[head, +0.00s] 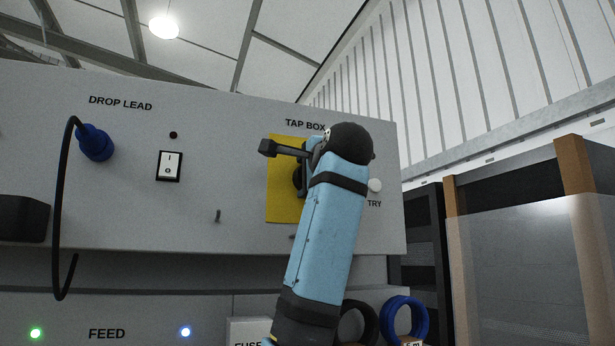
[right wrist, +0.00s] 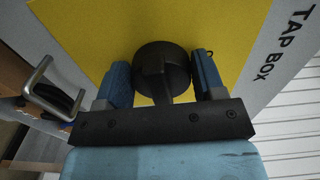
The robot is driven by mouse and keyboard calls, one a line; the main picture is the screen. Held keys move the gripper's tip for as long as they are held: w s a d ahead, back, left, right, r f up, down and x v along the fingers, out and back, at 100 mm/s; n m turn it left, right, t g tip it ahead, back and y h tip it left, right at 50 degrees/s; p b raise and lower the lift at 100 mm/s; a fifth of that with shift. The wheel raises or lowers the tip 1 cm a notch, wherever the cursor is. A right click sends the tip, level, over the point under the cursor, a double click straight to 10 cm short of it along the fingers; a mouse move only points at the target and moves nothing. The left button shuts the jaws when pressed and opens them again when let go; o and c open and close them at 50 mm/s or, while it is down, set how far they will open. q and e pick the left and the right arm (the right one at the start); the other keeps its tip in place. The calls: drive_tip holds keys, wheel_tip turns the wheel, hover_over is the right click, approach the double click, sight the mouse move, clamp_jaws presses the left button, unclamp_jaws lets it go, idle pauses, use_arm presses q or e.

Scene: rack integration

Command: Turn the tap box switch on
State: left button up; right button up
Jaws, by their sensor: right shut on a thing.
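The tap box switch is a black rotary knob (right wrist: 163,62) on a yellow plate (head: 283,207) under the TAP BOX label. My right gripper (right wrist: 161,78) is at the knob, with one blue finger on each side, shut on its grip bar. In the head view my blue right arm rises from below and covers most of the switch and the gripper (head: 304,172). Only a dark edge of the knob shows beside the arm. The position it is turned to cannot be read. My left gripper is not in view.
Blue (head: 404,318) and black coils hang below right. A metal handle (right wrist: 46,88) shows in the wrist view.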

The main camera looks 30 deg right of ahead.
idle(0.6)
drive_tip(key=o, duration=0.9)
drive_tip(key=b+v, duration=0.4)
drive_tip(key=v, duration=1)
drive_tip(key=shift+w+m, duration=0.1)
drive_tip(key=shift+m, duration=0.2)
